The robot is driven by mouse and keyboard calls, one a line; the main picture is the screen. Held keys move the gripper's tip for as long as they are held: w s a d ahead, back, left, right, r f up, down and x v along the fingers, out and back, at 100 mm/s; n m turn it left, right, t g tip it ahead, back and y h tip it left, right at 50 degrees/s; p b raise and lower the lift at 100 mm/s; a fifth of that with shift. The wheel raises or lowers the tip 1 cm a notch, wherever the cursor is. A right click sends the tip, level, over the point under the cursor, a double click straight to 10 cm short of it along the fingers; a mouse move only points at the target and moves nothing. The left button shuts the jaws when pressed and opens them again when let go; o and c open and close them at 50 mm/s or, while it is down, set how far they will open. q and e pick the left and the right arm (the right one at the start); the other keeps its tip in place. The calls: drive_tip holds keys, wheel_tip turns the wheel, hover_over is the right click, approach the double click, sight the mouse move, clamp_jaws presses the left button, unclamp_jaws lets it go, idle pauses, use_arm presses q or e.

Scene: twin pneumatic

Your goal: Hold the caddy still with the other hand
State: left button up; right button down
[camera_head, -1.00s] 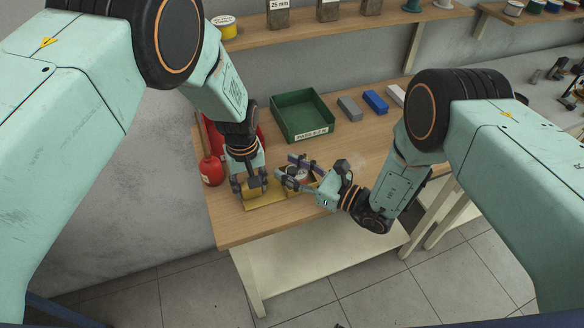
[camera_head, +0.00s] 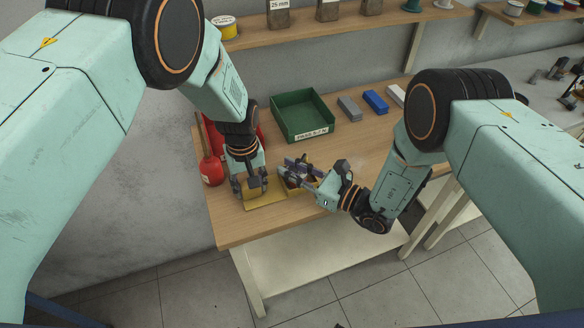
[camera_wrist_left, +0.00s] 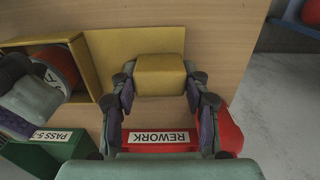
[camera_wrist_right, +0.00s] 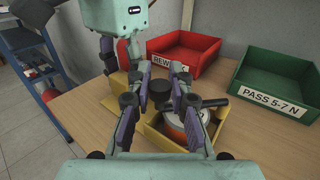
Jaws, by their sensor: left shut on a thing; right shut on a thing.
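The yellow caddy (camera_head: 264,205) is a flat plate on the wooden table with an open box (camera_wrist_right: 155,132) at one end. An orange and white cylinder with dark handles (camera_wrist_right: 172,128) sits in that box, partly hidden by fingers. My left gripper (camera_head: 252,188) is shut on a yellow block (camera_wrist_left: 160,75) at the plate's other end; I cannot tell whether the block is fixed to the plate. My right gripper (camera_head: 291,174) is above the box, shut on a dark round piece (camera_wrist_right: 160,93). Its fingers hide how that piece meets the cylinder.
A green tray marked PASS (camera_head: 277,121) stands behind the caddy. Grey and blue blocks (camera_head: 375,101) lie at the back right. Clear table lies before the caddy.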

drive_tip(key=shift+d, duration=0.15)
drive_tip(key=d+n+g+y, duration=0.1)
drive_tip(key=g, duration=0.1)
drive_tip(key=d+n+g+y, duration=0.1)
drive_tip(key=n+g, duration=0.1)
drive_tip(key=d+n+g, duration=0.1)
drive_tip(key=g, duration=0.1)
drive_tip(key=shift+s+d+r+n+g+y, duration=0.1)
drive_tip(key=shift+s+n+g+y, duration=0.2)
drive_tip(key=shift+y, duration=0.1)
drive_tip(key=shift+w+d+n+g, duration=0.1)
drive_tip(key=shift+d+n+g, duration=0.4)
drive_tip(key=shift+g, duration=0.35)
drive_tip(key=shift+w+d+n+g, duration=0.1)
drive_tip(key=shift+d+n+g, duration=0.15)
drive_tip(key=shift+n+g, duration=0.45)
drive_tip(key=shift+d+n+g, duration=0.4)
drive_tip(key=shift+g, duration=0.55)
drive_tip(key=shift+d, duration=0.1)
drive_tip(key=c, duration=1.2)
unclamp_jaws()
drive_tip(key=shift+s, duration=0.1)
drive_tip(key=shift+r, duration=4.9)
